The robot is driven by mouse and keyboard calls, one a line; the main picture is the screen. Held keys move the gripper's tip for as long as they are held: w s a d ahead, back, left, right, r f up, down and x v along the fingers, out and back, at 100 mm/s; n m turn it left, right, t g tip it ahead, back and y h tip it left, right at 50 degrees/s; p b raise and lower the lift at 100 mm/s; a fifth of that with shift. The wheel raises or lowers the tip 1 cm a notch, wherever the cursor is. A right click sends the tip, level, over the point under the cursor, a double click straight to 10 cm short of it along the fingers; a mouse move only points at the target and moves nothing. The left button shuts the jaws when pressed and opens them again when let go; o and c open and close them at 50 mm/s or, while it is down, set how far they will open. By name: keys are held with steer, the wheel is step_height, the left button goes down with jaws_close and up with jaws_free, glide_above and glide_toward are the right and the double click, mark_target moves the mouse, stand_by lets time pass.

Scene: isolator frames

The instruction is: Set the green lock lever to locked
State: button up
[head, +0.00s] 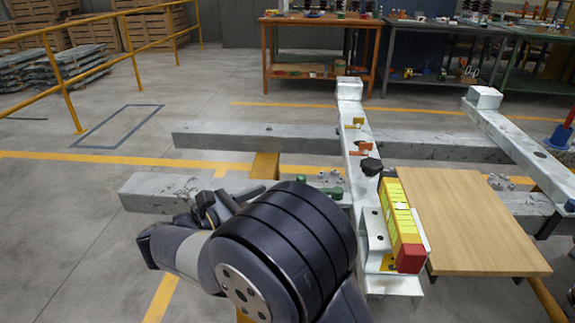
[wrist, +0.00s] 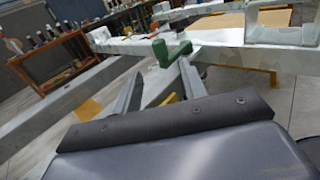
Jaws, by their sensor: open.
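The green lock lever (wrist: 165,52) shows in the wrist view on the side of a pale metal beam (wrist: 225,37). It has an upright part at its left and a short arm reaching right. In the head view the green lever (head: 328,191) is a small patch at the beam's left edge, just beyond my arm, which hides part of that area. My gripper (wrist: 160,72) is open and empty. Its two fingers point toward the lever, with the lever just beyond and between the fingertips. I cannot tell whether they touch.
The long pale beam (head: 350,110) carries an orange part (head: 359,146), a black knob (head: 371,167) and a yellow box with a red end (head: 399,215). A wooden board (head: 465,220) lies to its right. Cross beams (head: 240,137) run leftward. Open floor lies at the left.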

steer(key=b+x, duration=0.2)
steer(key=x, duration=0.9)
steer(key=shift+b, duration=0.4)
jaws_close()
